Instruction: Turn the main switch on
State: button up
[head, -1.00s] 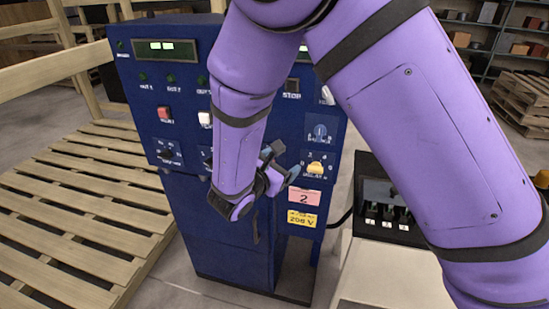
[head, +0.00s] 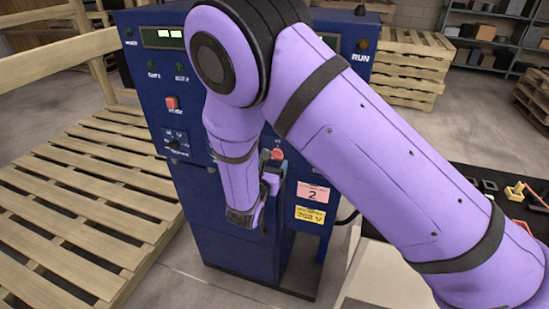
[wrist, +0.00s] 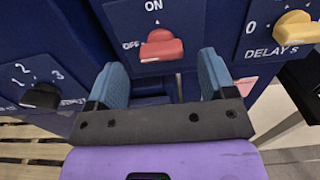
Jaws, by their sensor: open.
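The main switch is a red knob (wrist: 160,46) on the blue cabinet, marked ON above and OFF at its left. Its handle lies crosswise, with its left end by the OFF mark. No contact with the knob shows. In the head view my gripper (head: 268,186) is in front of the cabinet and partly hidden by my wrist.
A yellow DELAY knob (wrist: 294,27) is right of the red one, and a black numbered knob (wrist: 40,95) is at the left. The blue cabinet (head: 195,215) carries a pink label (head: 313,192) and a yellow label (head: 310,215). Wooden pallets (head: 90,185) lie at the left.

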aim_at(275, 158)
jog(key=shift+x, duration=1.75)
jog(key=c, duration=0.9)
jog(key=shift+c, duration=0.2)
